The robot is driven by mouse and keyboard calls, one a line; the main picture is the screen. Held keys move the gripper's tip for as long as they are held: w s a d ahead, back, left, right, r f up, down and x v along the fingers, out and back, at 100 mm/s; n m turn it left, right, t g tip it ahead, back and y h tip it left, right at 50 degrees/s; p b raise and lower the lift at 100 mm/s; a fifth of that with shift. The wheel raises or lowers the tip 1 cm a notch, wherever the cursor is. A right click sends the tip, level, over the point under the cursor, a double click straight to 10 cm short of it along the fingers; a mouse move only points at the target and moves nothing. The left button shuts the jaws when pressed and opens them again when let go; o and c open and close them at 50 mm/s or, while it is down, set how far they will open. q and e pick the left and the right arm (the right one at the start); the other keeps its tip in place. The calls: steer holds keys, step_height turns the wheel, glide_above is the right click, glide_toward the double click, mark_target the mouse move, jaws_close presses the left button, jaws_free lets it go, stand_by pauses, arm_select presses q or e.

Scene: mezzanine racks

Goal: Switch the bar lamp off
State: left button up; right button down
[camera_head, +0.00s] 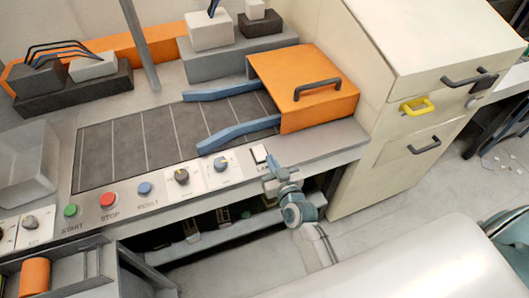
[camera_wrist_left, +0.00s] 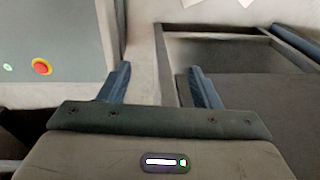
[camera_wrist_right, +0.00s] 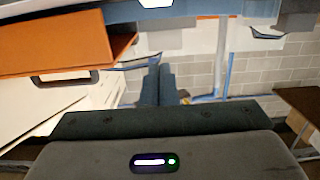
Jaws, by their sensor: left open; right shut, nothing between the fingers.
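A white rocker switch (camera_head: 259,154) sits on a small plate at the front right of the control panel. Its label starts with "LA"; the rest is hidden by my right gripper (camera_head: 268,168). That gripper is just below and in front of the switch in the head view; I cannot tell whether it touches. Its fingers are shut together and empty in the right wrist view (camera_wrist_right: 158,85). My left gripper (camera_wrist_left: 160,85) is open and empty in the left wrist view, and I cannot make it out in the head view. I cannot surely identify the bar lamp.
Behind are a slatted conveyor bed (camera_head: 130,147), blue guide rails (camera_head: 238,134) and an orange cover (camera_head: 305,88). A cream cabinet (camera_head: 395,150) with handles stands right.

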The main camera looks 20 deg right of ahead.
steer(key=p, duration=0.2)
glide_above(261, 152)
steer(key=shift+f, duration=0.35)
step_height(261, 152, down, 3)
steer(key=b, duration=0.2)
steer(key=shift+b, duration=0.35)
steer(key=shift+w+f+b, duration=0.1)
steer(key=shift+f+b, duration=0.5)
